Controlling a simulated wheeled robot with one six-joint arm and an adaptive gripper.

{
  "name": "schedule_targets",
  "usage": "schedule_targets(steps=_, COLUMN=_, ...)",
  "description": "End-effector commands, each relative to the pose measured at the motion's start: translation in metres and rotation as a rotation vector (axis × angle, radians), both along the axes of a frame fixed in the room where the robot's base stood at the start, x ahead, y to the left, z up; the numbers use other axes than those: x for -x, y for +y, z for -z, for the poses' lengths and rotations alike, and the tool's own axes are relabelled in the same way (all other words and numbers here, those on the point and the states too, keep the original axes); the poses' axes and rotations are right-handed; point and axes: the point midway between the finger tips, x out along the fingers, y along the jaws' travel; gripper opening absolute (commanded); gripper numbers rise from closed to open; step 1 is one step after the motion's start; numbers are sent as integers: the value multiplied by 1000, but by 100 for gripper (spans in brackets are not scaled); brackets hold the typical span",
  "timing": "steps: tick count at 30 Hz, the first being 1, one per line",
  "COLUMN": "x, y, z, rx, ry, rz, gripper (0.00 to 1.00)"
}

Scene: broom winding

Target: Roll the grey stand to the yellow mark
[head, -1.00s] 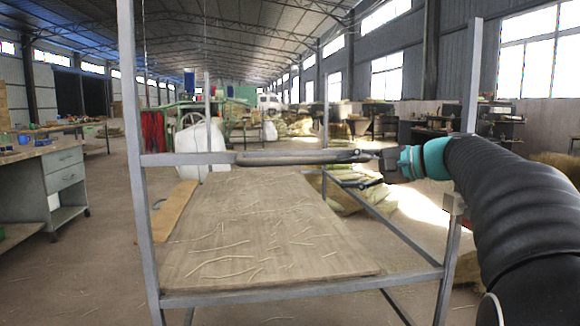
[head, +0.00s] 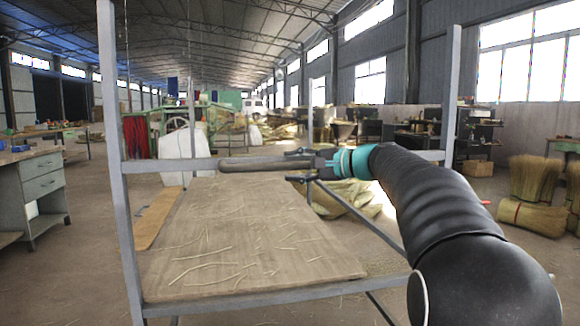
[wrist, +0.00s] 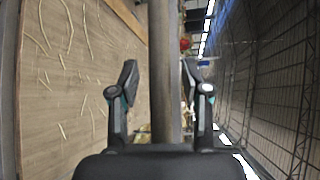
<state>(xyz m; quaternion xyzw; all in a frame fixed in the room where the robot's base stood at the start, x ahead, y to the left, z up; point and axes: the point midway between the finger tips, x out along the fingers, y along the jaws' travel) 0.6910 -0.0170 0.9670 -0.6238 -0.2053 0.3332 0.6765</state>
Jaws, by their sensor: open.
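The grey stand is a tall metal frame (head: 117,205) with a wooden shelf (head: 225,235) low inside it. A darker, rounded handle bar (head: 250,163) runs along its near crossbar at mid height. My gripper (head: 297,166) is at the right part of this bar, with one finger above it and one below. In the wrist view the bar (wrist: 163,60) passes between the two spread fingers of my gripper (wrist: 160,82), with gaps on both sides. I cannot tell how deep the bar sits between them. No yellow mark shows in either view.
A grey drawer cabinet (head: 42,190) stands at the left. Straw brooms (head: 535,200) lie and stand at the right. A green machine (head: 170,130) and a white sack (head: 183,155) are behind the stand. Thin straws lie on the shelf. Open floor shows left of the stand.

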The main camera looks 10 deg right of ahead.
Motion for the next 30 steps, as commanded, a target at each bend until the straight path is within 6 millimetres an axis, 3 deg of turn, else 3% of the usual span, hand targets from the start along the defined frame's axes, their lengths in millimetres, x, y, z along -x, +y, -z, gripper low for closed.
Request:
schedule_targets(steps=14, x=-11, y=11, z=3, rx=0, ry=0, rz=0, gripper=48)
schedule_targets(steps=15, x=-11, y=11, z=3, rx=0, ry=0, rz=0, gripper=45)
schedule_targets(steps=21, x=-11, y=11, z=2, rx=0, ry=0, rz=0, gripper=0)
schedule_targets(steps=30, x=-11, y=11, z=3, rx=-1, ry=1, rz=0, gripper=0)
